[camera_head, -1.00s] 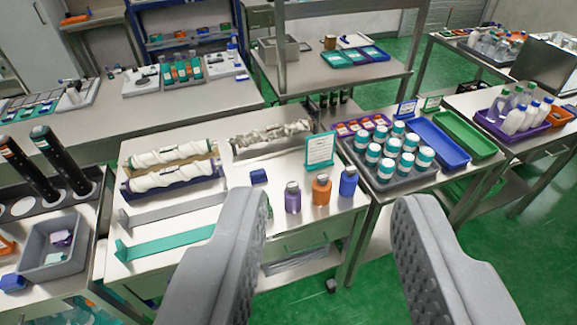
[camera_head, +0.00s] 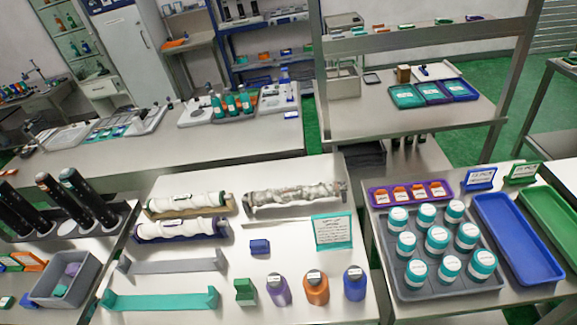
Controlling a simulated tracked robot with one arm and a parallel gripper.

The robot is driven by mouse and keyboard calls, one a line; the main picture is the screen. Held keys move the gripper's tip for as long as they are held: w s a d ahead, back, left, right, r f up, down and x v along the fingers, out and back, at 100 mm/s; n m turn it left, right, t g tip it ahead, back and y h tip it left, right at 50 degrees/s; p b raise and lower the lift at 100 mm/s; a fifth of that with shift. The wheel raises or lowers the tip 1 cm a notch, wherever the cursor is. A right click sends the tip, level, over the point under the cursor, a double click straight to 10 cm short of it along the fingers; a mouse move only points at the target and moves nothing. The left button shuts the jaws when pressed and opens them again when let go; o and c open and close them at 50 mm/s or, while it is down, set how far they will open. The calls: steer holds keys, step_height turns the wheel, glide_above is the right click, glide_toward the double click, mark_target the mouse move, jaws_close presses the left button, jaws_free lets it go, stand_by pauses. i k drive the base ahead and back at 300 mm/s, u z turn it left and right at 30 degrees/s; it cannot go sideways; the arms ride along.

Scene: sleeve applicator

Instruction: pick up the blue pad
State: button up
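A small dark blue block (camera_head: 260,246), which looks like the blue pad, lies on the middle white table (camera_head: 330,290). It sits left of a teal-framed sign (camera_head: 333,232) and above a small green block (camera_head: 245,291). Another small blue piece (camera_head: 30,300) lies at the far lower left, beside a grey bin; I cannot tell exactly what it is. My gripper is not in this view, so its state is hidden.
Purple (camera_head: 278,289), orange (camera_head: 316,287) and blue (camera_head: 354,283) bottles stand just right of the green block. A teal bracket (camera_head: 160,302) and a grey one (camera_head: 172,265) lie left. White-sleeved rollers (camera_head: 180,229) lie behind. A grey tray (camera_head: 400,285) holds several teal-lidded jars at right.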

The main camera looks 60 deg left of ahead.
mark_target(261, 246)
steer(key=u, duration=0.4)
steer(key=i, duration=1)
steer(key=u, duration=0.7)
